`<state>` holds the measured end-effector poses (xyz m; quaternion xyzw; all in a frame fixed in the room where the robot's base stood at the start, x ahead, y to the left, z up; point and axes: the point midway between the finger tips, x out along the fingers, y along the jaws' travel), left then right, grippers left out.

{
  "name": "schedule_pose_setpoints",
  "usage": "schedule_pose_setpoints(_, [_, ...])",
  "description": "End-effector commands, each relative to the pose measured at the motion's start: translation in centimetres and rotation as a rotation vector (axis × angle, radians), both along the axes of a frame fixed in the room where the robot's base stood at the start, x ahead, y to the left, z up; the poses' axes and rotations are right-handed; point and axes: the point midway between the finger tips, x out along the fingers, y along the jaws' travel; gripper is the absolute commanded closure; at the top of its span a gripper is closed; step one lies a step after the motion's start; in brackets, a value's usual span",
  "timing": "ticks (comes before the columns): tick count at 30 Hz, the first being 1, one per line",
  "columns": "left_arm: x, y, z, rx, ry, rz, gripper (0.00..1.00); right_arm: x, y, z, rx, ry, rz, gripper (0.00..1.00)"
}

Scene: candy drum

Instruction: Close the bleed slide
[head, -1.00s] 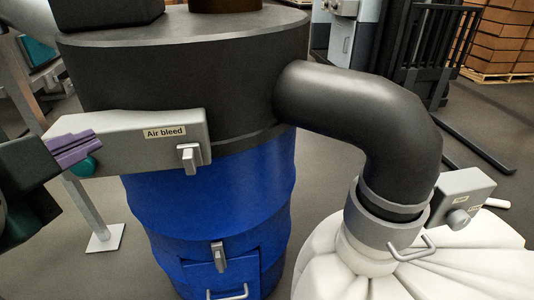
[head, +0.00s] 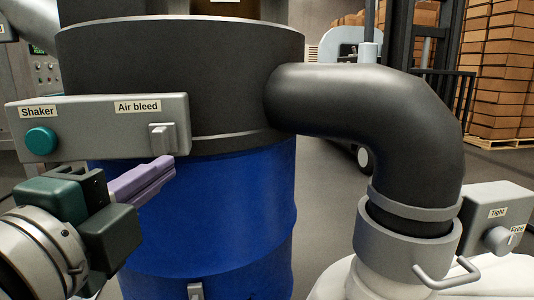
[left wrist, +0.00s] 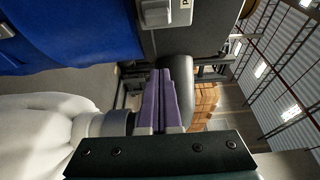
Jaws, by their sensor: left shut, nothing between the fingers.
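The bleed slide (head: 162,138) is a small grey knob at the right end of a grey box (head: 85,130), beside the "Air bleed" label. A grey knob, probably the slide, shows at the top of the left wrist view (left wrist: 157,12). My left gripper (head: 165,168), with purple fingers, is just below the box near the slide in the head view; its fingers also show in the left wrist view (left wrist: 170,76). The fingers are shut together with nothing between them, and I see no clear contact with the slide. My right gripper is out of view.
A teal button (head: 41,141) labelled "Shaker" is on the box's left end. The box is on the black upper part of a blue drum (head: 215,205). A thick black pipe (head: 385,110) bends down to a white bag (head: 480,278) at right.

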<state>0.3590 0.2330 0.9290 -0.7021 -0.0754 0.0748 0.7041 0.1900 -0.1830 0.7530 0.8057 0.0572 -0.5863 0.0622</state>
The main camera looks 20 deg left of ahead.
Motion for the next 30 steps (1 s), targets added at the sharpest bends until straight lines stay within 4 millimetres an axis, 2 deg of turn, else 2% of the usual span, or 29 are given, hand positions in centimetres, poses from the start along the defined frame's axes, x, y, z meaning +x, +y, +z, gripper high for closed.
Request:
schedule_pose_setpoints(5, [0.1, 0.0, 0.1, -0.002, 0.0, 0.0, 1.0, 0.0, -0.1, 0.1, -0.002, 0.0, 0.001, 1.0])
schedule_pose_setpoints(10, [1.4, 0.3, 0.1, -0.001, -0.002, -0.001, 1.0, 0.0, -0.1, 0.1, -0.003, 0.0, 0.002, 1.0])
schedule_pose_setpoints(25, [10.1, 2.2, 0.1, -0.001, -0.002, 0.001, 1.0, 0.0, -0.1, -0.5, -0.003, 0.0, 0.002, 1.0])
schedule_pose_setpoints(30, [8.5, 4.3, 0.0, 0.0, 0.003, 0.001, 1.0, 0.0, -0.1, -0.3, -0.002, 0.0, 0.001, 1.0])
